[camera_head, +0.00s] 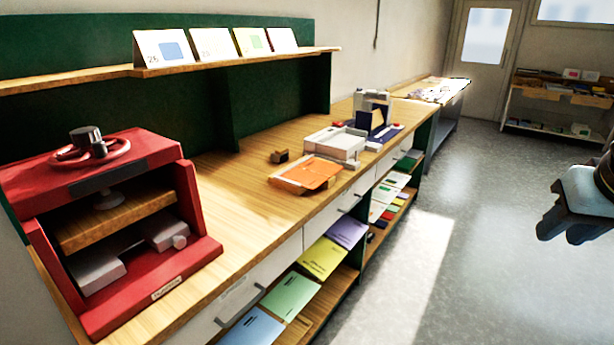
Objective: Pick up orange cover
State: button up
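An orange cover (309,172) lies flat on a light wooden tray or board near the front edge of the wooden workbench. It sits just in front of a white box-like tray (336,144). My gripper (572,222) is at the right edge of the view, over the grey floor and well apart from the bench and the orange cover. Only part of my gripper shows, and whether its fingers are open or shut is not clear. I see nothing held in it.
A red press (100,170) stands at the bench's near left. A small dark wooden block (280,156) lies left of the white tray. A blue and grey device (372,112) stands behind. Coloured booklets (322,257) fill the lower shelf. The floor (450,270) right of the bench is clear.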

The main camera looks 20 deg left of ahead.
aim_at(313, 173)
jog(key=z, duration=0.15)
jog(key=i, duration=0.9)
jog(key=u, duration=0.1)
